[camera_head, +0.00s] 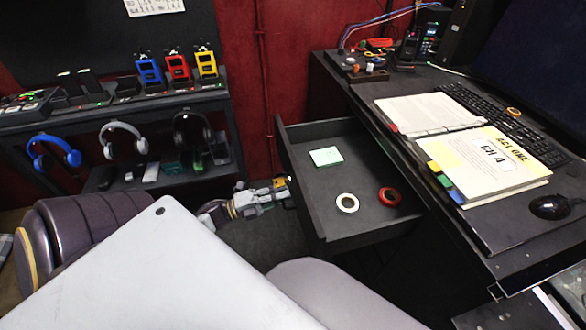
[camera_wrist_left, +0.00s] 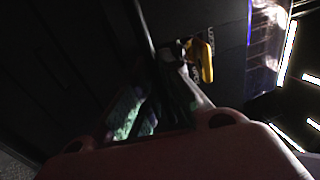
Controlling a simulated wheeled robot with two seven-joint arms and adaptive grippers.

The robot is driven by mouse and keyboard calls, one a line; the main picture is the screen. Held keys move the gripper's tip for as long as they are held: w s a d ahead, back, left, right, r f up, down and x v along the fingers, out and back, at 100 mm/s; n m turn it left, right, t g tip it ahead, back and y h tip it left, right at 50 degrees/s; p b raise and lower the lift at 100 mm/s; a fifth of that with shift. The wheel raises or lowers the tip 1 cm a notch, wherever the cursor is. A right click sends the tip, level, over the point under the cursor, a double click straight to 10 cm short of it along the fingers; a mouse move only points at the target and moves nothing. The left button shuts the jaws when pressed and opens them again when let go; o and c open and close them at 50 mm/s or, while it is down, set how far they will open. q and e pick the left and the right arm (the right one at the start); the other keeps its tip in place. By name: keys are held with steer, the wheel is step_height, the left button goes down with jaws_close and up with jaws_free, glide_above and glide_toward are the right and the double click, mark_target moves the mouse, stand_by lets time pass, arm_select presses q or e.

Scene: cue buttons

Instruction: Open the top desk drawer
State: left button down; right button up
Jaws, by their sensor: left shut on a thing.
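The top desk drawer (camera_head: 365,172) is pulled out from under the desk, and its inside shows in the head view. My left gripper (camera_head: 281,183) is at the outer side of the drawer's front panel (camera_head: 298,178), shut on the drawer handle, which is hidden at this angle. In the dark left wrist view, a yellow part (camera_wrist_left: 204,60) shows near the fingers. My right gripper is not in view.
The desk top (camera_head: 345,98) carries an open binder (camera_head: 470,160), a keyboard (camera_head: 500,120) and a mouse (camera_head: 549,206). A shelf (camera_head: 110,108) at the left holds several coloured devices, with headphones hanging below. A dark seat-like surface lies below my left gripper.

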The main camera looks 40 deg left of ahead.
arm_select(q)
steer(key=shift+v, duration=0.8)
steer(key=shift+r, duration=0.1)
steer(key=c, duration=1.5)
jaws_free()
steer(key=shift+c, duration=0.2)
steer(key=shift+s, duration=0.15)
steer(key=v, duration=1.1)
steer(key=shift+s+a, duration=0.25)
steer(key=shift+a, duration=0.05)
